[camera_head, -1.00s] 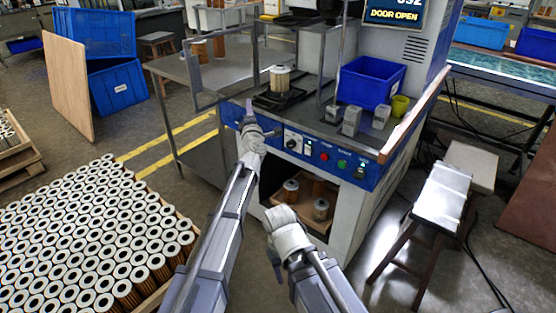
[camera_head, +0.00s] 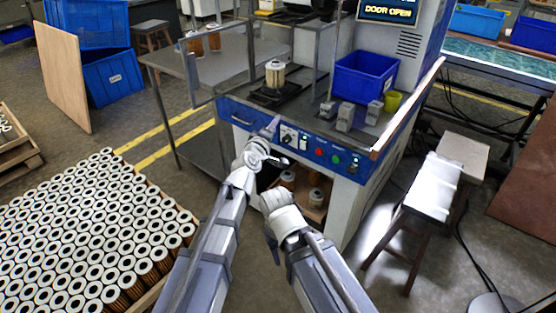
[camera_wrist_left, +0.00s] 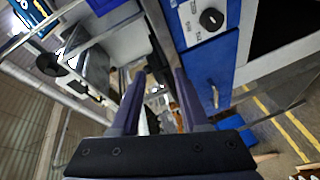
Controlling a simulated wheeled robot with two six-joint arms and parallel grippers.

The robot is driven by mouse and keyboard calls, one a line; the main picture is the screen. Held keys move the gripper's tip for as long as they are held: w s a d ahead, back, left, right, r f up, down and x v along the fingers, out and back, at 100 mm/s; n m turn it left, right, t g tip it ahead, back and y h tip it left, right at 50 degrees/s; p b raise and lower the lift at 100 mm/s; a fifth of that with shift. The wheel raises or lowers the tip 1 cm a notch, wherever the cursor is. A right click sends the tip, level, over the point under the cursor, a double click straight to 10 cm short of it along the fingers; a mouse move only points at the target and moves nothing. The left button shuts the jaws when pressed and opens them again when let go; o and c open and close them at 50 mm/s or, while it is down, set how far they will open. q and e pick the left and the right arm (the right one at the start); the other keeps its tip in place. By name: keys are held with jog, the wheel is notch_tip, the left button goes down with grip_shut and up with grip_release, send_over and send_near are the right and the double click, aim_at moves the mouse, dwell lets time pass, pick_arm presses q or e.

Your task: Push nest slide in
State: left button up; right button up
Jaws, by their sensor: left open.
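The nest slide (camera_head: 263,98) is a dark plate on the machine's worktop, with a pale filter cartridge (camera_head: 275,74) upright on it. My left gripper (camera_head: 277,122) is in front of the blue control panel, below and nearer than the slide, and touches neither. The left wrist view shows its two dark fingers (camera_wrist_left: 157,85) apart with nothing between them. That view faces the blue panel with its black knob; I cannot make out the slide there. My right arm's end is low before the machine's lower opening; its fingers cannot be made out.
The blue panel (camera_head: 236,113) carries a handle, a knob and coloured buttons. A blue bin (camera_head: 366,77), grey blocks (camera_head: 345,117) and a yellow-green cup (camera_head: 392,101) stand right of the slide. A metal frame stands at the left. The display reads DOOR OPEN.

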pick_arm(q)
jog(key=s+f+m+g+p, duration=0.2)
jog(key=s+m+g+p, duration=0.2)
jog(key=s, duration=0.3)
jog(key=s+f+m+g+p, duration=0.2)
jog(key=s+m+g+p, duration=0.1)
jog(key=s, duration=0.4)
jog(key=shift+f+m+g+y+p, duration=0.35)
jog(key=shift+m+g, duration=0.45)
jog(key=shift+m, duration=0.2)
jog(key=shift+s, duration=0.1)
